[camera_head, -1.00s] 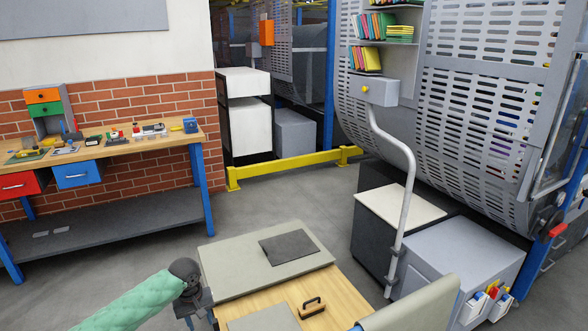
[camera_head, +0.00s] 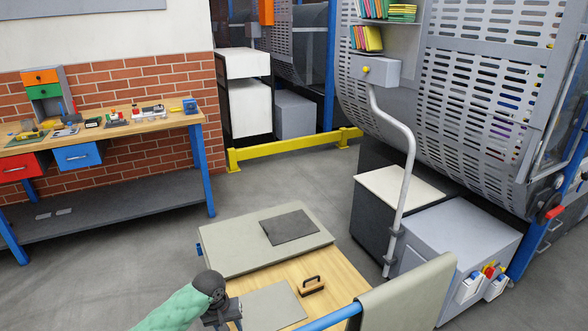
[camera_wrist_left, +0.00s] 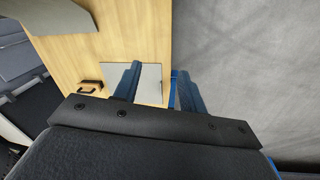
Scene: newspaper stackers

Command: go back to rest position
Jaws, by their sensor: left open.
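My left gripper (camera_head: 222,318) comes in from the lower left of the head view on a green-sleeved arm. It is near the left edge of the wooden table (camera_head: 345,288), beside a light grey sheet (camera_head: 270,308). In the left wrist view the two blue-grey fingers of the left gripper (camera_wrist_left: 158,85) stand apart with nothing held between them. Behind them lie the wooden table top (camera_wrist_left: 125,35), the grey sheet (camera_wrist_left: 149,78) and a black handle (camera_wrist_left: 88,87). My right gripper is not in view.
A raised grey board (camera_head: 225,245) with a dark sheet (camera_head: 290,227) covers the table's far part. A black-handled block (camera_head: 311,286) sits on the wood. A chair-like back (camera_head: 410,290) and blue bar (camera_head: 330,318) are at right. Floor (camera_head: 165,285) left of the table is clear.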

